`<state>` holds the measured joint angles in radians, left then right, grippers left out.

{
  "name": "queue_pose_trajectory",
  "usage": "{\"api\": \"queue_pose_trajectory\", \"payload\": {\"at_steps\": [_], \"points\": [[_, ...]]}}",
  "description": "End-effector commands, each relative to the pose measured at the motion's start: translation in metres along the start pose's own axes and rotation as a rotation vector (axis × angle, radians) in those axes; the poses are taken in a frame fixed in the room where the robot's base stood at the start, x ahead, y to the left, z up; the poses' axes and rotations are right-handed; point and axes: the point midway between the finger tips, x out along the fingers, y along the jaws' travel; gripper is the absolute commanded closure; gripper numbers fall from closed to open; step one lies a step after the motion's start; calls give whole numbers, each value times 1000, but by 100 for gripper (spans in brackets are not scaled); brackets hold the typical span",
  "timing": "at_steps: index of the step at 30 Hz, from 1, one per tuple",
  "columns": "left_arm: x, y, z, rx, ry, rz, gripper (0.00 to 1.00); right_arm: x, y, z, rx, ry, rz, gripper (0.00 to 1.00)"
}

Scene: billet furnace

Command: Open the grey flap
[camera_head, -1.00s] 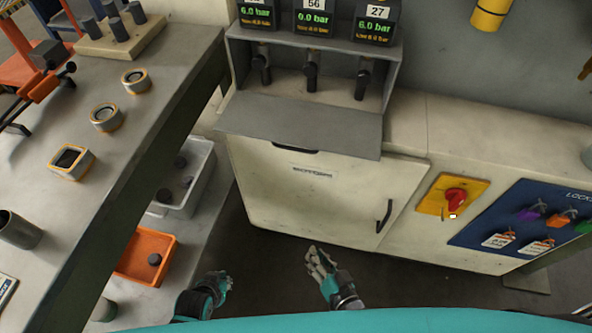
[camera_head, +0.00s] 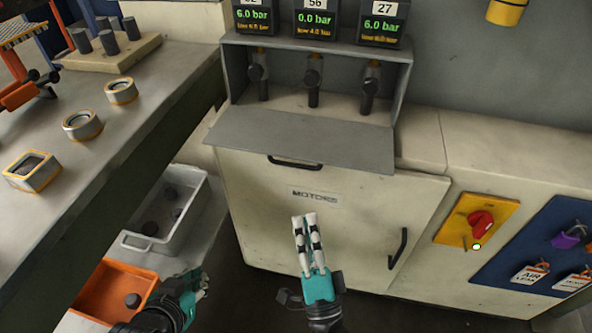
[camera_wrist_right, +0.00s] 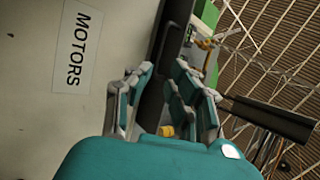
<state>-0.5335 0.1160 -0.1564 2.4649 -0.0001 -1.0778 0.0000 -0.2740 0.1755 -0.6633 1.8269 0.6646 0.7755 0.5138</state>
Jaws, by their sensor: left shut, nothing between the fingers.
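The grey flap (camera_head: 300,138) is a flat metal plate in the head view. It sticks out forward and down from the lower edge of the valve box, and the box front is uncovered. A black handle (camera_head: 293,163) shows at the flap's front edge; I cannot tell whether it belongs to the flap or the cabinet. My right gripper (camera_head: 304,222) is open and empty, in front of the cabinet door below the flap, near the MOTORS label (camera_wrist_right: 76,47). My left gripper (camera_head: 200,282) is shut and empty at lower left, near the orange bin.
The valve box (camera_head: 402,75) holds three dark valves under pressure displays. The cabinet door (camera_head: 260,215) has a black handle (camera_head: 398,247). A red switch (camera_head: 481,223) sits right. The workbench (camera_head: 130,130), grey bin (camera_head: 140,243) and orange bin (camera_head: 90,290) are left.

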Motion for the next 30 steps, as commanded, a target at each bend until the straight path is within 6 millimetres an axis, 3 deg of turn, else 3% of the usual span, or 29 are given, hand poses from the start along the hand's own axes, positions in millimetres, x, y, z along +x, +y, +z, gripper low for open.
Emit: {"api": "queue_pose_trajectory", "payload": {"at_steps": [9, 15, 21, 29, 30], "points": [[0, 0, 0, 0, 1, 0, 100, 71, 0, 0, 0, 3, -3, 81], [1, 0, 0, 0, 6, -1, 100, 100, 1, 0, -1, 1, 0, 81], [1, 0, -2, 0, 12, 0, 100, 112, 0, 0, -1, -1, 1, 81], [1, 0, -2, 0, 15, 0, 100, 112, 1, 0, -1, -1, 1, 81], [1, 0, -2, 0, 15, 0, 100, 112, 1, 0, -1, -1, 1, 86]]}}
